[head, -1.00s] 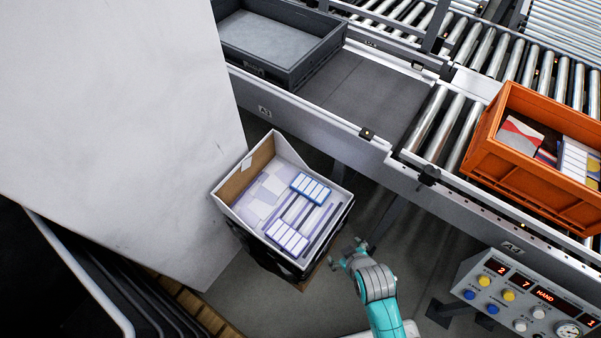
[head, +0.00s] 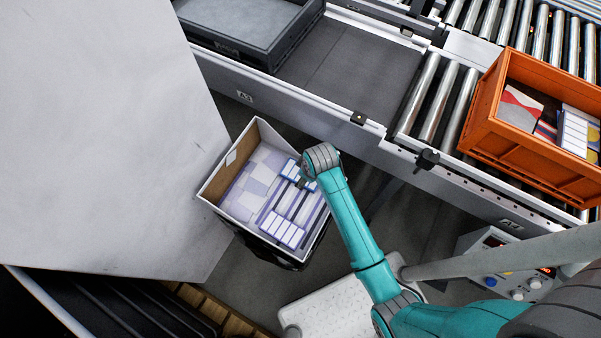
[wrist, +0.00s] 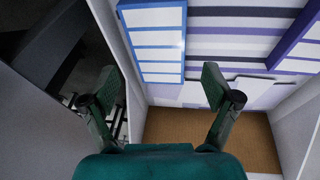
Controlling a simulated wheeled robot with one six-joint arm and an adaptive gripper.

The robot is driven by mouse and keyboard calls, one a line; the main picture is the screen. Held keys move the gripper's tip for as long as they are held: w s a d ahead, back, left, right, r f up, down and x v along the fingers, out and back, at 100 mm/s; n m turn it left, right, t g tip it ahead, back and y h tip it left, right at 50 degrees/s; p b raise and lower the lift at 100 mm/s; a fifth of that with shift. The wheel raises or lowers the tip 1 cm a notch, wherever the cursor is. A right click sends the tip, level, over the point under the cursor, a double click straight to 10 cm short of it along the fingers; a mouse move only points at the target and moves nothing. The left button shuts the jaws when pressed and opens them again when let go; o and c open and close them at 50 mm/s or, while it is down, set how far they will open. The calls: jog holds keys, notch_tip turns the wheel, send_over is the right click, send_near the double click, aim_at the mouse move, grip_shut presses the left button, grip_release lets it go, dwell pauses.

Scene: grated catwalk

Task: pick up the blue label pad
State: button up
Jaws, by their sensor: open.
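The blue label pad (head: 289,170) is a blue-edged block with white labels on its top. It lies in the white-walled box (head: 213,183), near the box's right side in the head view. My arm's end covers part of it there. In the wrist view the pad (wrist: 153,42) spans the upper middle, its near end between and ahead of the fingertips. My gripper (wrist: 160,85) is open and empty. I cannot tell its height above the pad. A similar purple-edged pad (head: 282,230) lies toward the near side of the box and shows at the right in the wrist view (wrist: 303,38).
White and lilac sheets and purple strips line the box. Its walls stand close around my gripper. A conveyor with rollers (head: 440,95) runs behind. It carries a grey tote (head: 235,50) and an orange crate (head: 510,140) with packs inside. A large pale panel (head: 100,130) stands at left.

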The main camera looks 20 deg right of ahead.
jog(key=x, duration=0.2)
jog(key=w+x, duration=0.1)
jog(key=x, duration=0.2)
jog(key=shift+a, duration=0.15)
jog(key=shift+w+f, duration=0.1)
jog(key=shift+f, duration=0.5)
jog(key=c, duration=0.9)
notch_tip(320, 180, up, 10)
jog(key=shift+r, duration=0.1)
jog(key=shift+c, duration=0.2)
